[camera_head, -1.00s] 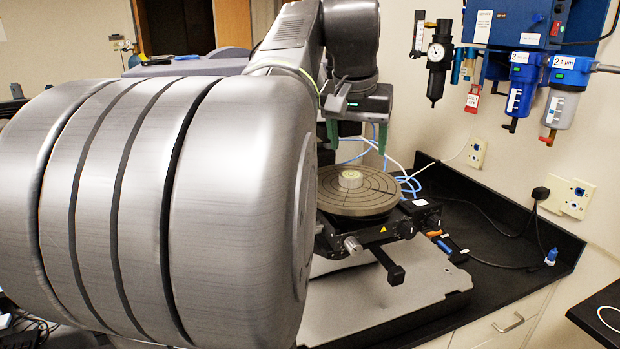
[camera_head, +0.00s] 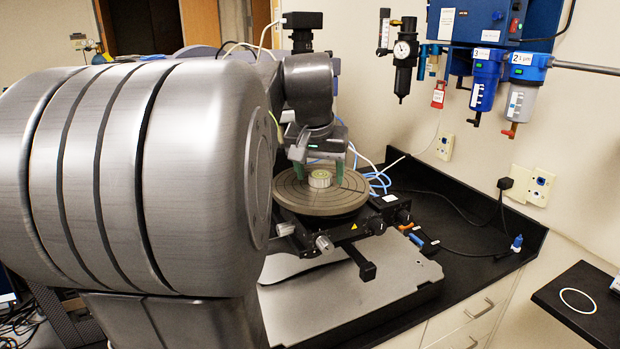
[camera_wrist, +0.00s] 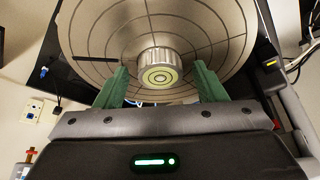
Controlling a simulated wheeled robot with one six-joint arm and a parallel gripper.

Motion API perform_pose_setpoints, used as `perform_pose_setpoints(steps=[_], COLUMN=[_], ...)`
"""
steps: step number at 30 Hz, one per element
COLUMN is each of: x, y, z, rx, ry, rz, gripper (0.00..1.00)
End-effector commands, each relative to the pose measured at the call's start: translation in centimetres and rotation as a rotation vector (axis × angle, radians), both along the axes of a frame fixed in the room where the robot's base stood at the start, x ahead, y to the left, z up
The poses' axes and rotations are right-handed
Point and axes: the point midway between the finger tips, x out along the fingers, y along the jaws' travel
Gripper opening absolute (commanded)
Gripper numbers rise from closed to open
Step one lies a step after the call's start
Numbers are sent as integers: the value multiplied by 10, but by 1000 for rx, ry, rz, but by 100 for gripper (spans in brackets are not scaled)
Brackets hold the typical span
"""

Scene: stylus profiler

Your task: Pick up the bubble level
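The bubble level (camera_head: 319,179) is a small round silver piece with a pale green top. It sits on the round grey stage (camera_head: 290,194) near its middle. In the wrist view the bubble level (camera_wrist: 161,76) shows its green vial and lies just beyond the fingertips, between their lines. My gripper (camera_head: 319,172) is above the stage with its green fingers spread to either side of the level. In the wrist view my gripper (camera_wrist: 162,80) is open and empty, with a gap visible on both sides of the level. I cannot tell the exact fingertip height.
The stage rests on a black mechanism with knobs (camera_head: 324,243) on a grey base plate (camera_head: 345,310). Blue and white tubes (camera_head: 377,180) run behind the stage. Blue air filters (camera_head: 485,80) hang on the wall at right. The black counter (camera_head: 470,240) is mostly clear at right.

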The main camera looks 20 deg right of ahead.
Motion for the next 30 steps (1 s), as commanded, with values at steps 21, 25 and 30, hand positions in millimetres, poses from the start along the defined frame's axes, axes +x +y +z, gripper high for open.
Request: perform_pose_setpoints(steps=[21, 25, 30], x=[1, 1, 1], y=[0, 0, 0], z=[17, 40, 72], rx=[-1, -1, -1], ry=[-3, -4, -4], rz=[0, -1, -1], gripper=[16, 16, 16])
